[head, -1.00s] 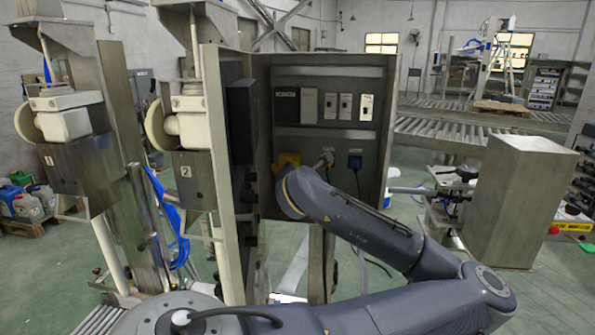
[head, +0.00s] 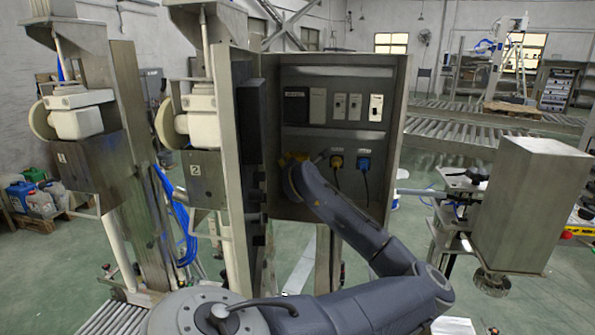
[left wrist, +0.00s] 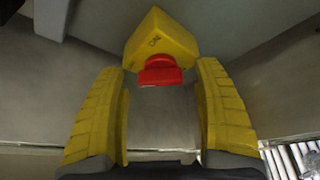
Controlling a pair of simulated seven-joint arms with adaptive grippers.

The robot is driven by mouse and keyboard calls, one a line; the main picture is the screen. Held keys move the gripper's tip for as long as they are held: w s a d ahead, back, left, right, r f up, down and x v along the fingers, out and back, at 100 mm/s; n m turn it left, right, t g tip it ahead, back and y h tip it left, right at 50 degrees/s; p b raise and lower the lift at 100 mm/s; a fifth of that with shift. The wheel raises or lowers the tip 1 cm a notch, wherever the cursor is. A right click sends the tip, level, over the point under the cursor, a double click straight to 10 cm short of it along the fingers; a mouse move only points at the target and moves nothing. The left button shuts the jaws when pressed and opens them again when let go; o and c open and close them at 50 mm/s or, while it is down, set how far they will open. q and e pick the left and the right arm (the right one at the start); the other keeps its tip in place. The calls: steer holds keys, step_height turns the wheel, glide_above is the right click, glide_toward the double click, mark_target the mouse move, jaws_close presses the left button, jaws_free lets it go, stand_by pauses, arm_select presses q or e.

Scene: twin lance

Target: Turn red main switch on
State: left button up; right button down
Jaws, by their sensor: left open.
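The red main switch (left wrist: 160,70) shows in the left wrist view as a red knob on a yellow box (left wrist: 162,38) fixed to a grey panel. My left gripper (left wrist: 160,66) is open, with its yellow ribbed fingers on either side of the view. The knob lies between and just past the fingertips; I see no clear contact. In the head view my left arm reaches into the open grey cabinet (head: 335,62) and its wrist hides most of that corner. A yellow patch (head: 291,158) shows there; I cannot tell whether it is the box or a finger. My right gripper is not in view.
The cabinet door (head: 231,150) stands open on the left, close to my wrist. A yellow plug (head: 336,161) and a blue plug (head: 363,164) with hanging cables sit right of my wrist. Switch modules (head: 340,106) line the panel above. A steel box (head: 530,200) stands to the right.

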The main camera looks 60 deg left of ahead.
arm_select(q)
steer(key=shift+c, duration=0.3)
jaws_close()
stand_by(0.4)
